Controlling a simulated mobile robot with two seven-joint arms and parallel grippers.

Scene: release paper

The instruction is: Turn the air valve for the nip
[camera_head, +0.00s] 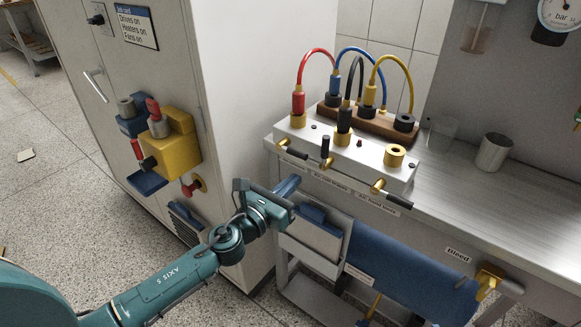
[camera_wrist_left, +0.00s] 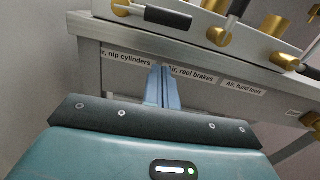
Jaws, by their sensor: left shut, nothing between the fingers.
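The valve block (camera_head: 345,155) sits at the edge of the steel bench. Its left air valve, above the label "nip cylinders" (camera_wrist_left: 127,56), has a brass body (camera_head: 283,143) and a black lever (camera_head: 296,153). This lever lies sideways, pointing right; it also shows in the left wrist view (camera_wrist_left: 168,18). The middle valve's lever (camera_head: 325,146), above "reel brakes", stands upright. The right valve's lever (camera_head: 398,200), above "hand tools", lies to the right. My left gripper (camera_head: 291,184) is shut and empty, its blue fingers (camera_wrist_left: 162,88) below the nip lever and apart from it. My right gripper is out of view.
Red, blue, black and yellow hoses (camera_head: 312,52) arch over the block. A white cabinet (camera_head: 180,60) with a yellow fitting (camera_head: 178,155) stands left. A blue roll (camera_head: 410,270) and a clipboard (camera_head: 312,238) sit below the bench edge. A metal cup (camera_head: 493,153) stands right.

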